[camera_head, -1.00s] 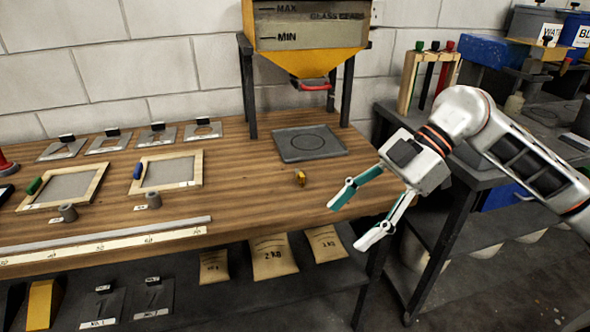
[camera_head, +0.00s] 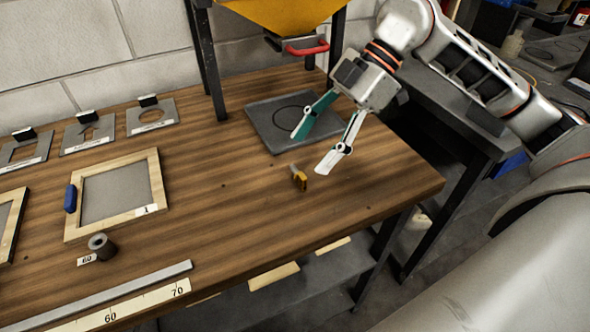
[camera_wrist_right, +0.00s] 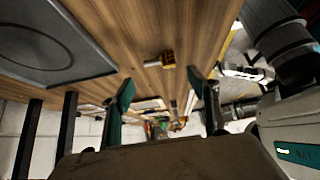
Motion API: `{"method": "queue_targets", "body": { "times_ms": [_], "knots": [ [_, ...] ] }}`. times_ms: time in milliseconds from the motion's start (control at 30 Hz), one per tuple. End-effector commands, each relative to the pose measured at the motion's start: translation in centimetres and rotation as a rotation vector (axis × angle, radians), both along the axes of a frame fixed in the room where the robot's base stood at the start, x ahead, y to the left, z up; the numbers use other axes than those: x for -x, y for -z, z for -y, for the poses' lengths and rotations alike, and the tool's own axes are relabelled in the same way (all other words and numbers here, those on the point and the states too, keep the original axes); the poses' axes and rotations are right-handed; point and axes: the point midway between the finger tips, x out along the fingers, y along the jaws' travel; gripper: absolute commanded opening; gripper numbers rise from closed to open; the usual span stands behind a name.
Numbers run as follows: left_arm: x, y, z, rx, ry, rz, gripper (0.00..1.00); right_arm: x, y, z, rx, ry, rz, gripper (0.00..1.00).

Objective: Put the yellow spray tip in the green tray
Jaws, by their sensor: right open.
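I see no green tray in these views. My left gripper is not in view.
A dark square plate (camera_head: 292,120) with a ring mark lies under the yellow hopper (camera_head: 275,14). Left are a framed screen (camera_head: 115,195), a grey cylinder (camera_head: 102,246) and a ruler (camera_head: 125,305). The bench (camera_head: 225,200) is clear around the tip. A dark side table (camera_head: 440,115) stands right.

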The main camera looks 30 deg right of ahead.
Motion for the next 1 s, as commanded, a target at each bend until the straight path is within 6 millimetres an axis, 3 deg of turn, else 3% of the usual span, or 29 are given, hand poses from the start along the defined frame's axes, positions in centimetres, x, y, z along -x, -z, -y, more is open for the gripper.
{"method": "queue_targets", "body": {
  "times_ms": [500,767,900,1000],
  "knots": [
    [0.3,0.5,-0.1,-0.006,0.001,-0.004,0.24,0.0,4.9,-3.2,-0.002,-0.002,-0.005,0.6],
    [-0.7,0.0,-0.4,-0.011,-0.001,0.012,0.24,-0.1,5.1,-3.5,-0.001,0.0,-0.001,0.6],
    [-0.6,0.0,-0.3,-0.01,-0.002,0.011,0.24,-0.1,5.1,-3.5,-0.001,0.0,-0.001,0.26],
    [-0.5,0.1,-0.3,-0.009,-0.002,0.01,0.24,-0.1,5.1,-3.5,-0.001,0.0,-0.001,0.26]
  ]
}}
